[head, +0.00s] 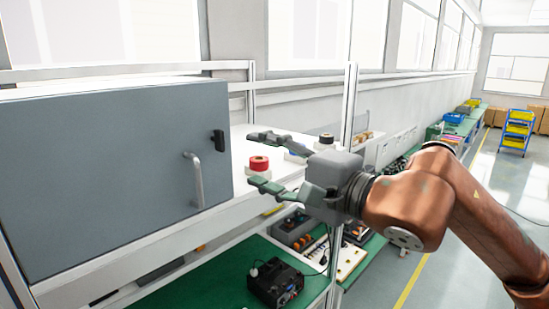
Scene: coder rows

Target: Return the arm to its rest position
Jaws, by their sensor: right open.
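My right arm (440,205) is copper-coloured and reaches in from the right edge, stretched toward the shelf in the middle of the head view. My right gripper (262,160) is open, its two fingers spread and pointing left. A red round button or knob on a pale base (259,164) shows between the fingertips. I cannot tell whether either finger touches it. My left gripper is not in view.
A grey cabinet (110,175) with a handle (195,180) stands on the white shelf at left. An upright post (348,105) stands behind my gripper. Below is a green bench with a black device (275,284). Open floor (450,270) lies at right.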

